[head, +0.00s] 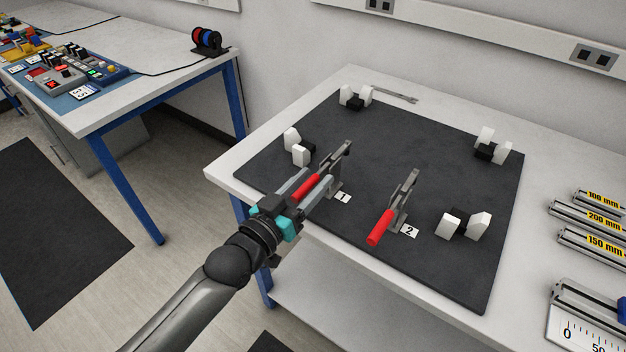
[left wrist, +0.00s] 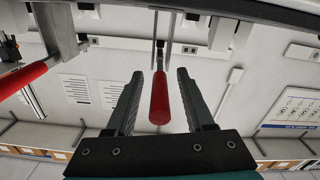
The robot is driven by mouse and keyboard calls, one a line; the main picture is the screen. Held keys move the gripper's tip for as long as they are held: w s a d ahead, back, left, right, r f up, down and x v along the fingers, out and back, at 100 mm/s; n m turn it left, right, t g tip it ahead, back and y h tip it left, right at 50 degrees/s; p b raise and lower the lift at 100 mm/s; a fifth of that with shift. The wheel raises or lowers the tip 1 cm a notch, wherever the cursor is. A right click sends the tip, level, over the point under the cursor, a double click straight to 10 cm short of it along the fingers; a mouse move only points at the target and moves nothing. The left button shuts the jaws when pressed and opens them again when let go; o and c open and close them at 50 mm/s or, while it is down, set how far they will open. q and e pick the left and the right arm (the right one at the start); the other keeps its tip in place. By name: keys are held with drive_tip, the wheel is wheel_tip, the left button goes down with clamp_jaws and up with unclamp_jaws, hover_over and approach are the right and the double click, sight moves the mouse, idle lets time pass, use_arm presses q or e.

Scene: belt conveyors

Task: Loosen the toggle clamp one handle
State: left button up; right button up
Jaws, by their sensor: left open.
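Toggle clamp one, with the "1" label (head: 343,197) beside it, stands on the dark mat (head: 385,137) near its left front edge. Its red handle (head: 306,186) points toward me, low over the mat's edge. My left gripper (head: 313,188) is open, its fingers on either side of the red handle. In the left wrist view the handle (left wrist: 159,100) sits between the two fingers with a gap on each side. Toggle clamp two, with a red handle (head: 380,227) and label "2" (head: 409,230), stands to the right. My right gripper is not in view.
White-and-black blocks (head: 299,147) stand at several places on the mat. A wrench (head: 395,95) lies at the back of the white table (head: 228,170). Gauge blocks marked in millimetres (head: 590,217) lie at the right. Another table (head: 140,70) with control boxes stands at the left.

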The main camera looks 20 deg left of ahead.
use_arm(q)
drive_tip(key=shift+w+d, duration=0.1)
drive_tip(key=shift+w, duration=0.25)
clamp_jaws()
idle(0.3)
idle(1.0)
